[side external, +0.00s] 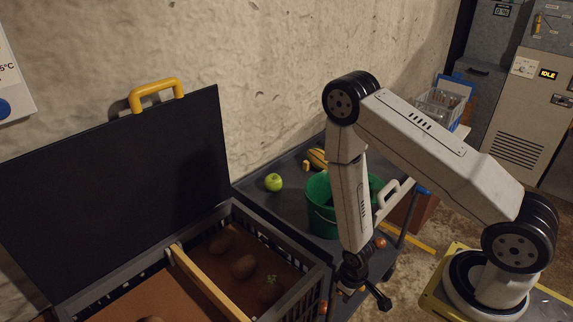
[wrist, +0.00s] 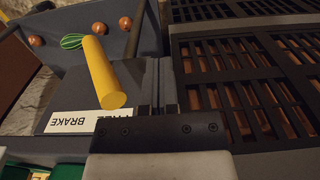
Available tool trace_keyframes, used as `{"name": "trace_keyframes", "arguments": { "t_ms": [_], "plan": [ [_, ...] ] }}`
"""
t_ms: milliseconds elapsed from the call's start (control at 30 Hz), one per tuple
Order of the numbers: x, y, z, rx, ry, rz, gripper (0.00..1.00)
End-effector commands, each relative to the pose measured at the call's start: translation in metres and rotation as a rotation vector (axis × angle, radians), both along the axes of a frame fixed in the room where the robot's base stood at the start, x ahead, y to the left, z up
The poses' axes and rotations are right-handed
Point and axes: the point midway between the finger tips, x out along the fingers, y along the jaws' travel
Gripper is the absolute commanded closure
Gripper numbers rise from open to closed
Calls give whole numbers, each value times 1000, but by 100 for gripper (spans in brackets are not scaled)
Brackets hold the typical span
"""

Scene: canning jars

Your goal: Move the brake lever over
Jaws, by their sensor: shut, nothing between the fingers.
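The brake lever (wrist: 104,76) shows in the wrist view as a thick yellow handle, leaning across the picture with its rounded end toward me. A white label (wrist: 72,121) reading BRAKE, with a second word partly covered, lies beside its lower end. My gripper (wrist: 158,72) is shut and empty, just right of the lever, with a narrow gap between them in the picture. Whether they touch cannot be told. In the side view my gripper (side external: 353,278) points down at the cart's front edge. The lever cannot be made out there.
A black slatted crate (wrist: 235,70) fills the right of the wrist view. In the side view a green bucket (side external: 321,212) stands close to my arm on the dark cart (side external: 258,190), with a green apple (side external: 273,182). An open-lidded crate (side external: 308,277) of potatoes is left.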

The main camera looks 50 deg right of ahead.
Motion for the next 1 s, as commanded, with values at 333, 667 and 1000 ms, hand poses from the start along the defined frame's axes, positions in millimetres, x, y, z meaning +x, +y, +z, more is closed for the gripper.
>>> {"name": "trace_keyframes", "arguments": {
  "t_ms": [333, 667, 1000],
  "plan": [
    [0, -6, 0, 0, 0, -1, 100],
    [0, -13, 0, 0, 0, -1, 100],
    [0, -20, 0, 0, 0, -1, 100]
  ]
}}
